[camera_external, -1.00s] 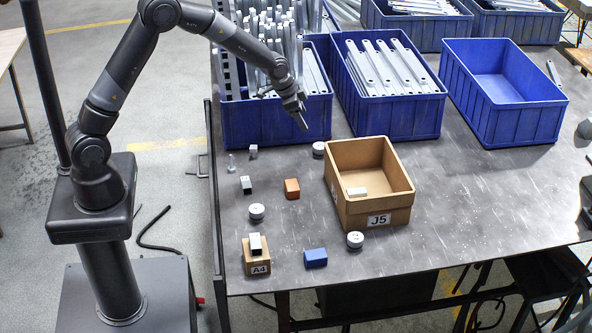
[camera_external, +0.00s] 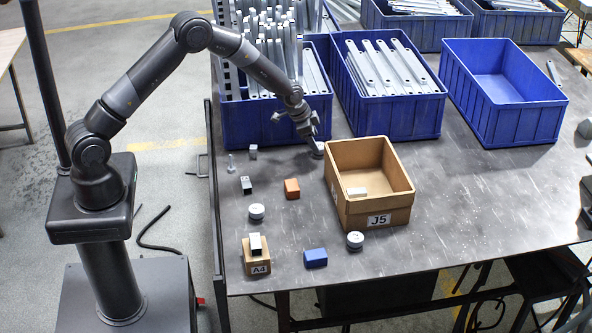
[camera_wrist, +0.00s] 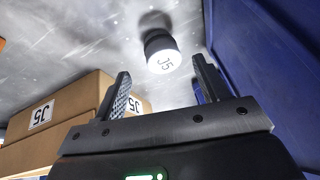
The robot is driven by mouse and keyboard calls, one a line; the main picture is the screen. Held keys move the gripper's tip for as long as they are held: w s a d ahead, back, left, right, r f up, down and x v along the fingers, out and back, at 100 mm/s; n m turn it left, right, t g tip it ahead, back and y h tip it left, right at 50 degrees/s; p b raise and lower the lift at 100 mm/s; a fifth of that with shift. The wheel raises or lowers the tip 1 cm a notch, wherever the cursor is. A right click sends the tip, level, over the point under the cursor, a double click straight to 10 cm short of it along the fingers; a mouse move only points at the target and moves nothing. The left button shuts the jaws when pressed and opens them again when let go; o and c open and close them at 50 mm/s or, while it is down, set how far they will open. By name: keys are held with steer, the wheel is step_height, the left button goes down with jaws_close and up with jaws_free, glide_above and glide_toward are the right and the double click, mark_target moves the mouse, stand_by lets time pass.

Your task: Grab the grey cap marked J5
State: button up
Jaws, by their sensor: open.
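The grey cap marked J5 (camera_wrist: 163,54) stands on the metal table in the wrist view, its pale round top with the J5 mark facing me. It lies ahead of and between the fingers of my gripper (camera_wrist: 159,85), which are open and apart from it.
A blue bin (camera_external: 275,128) is just behind. Two other round grey caps (camera_external: 256,212) (camera_external: 355,240) and several small blocks stand nearer the front.

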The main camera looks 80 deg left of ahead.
mark_target(319, 146)
steer(key=x, duration=0.4)
steer(key=shift+w+a, duration=0.15)
steer(key=shift+a, duration=0.05)
steer(key=c, duration=1.1)
steer(key=shift+r, duration=0.15)
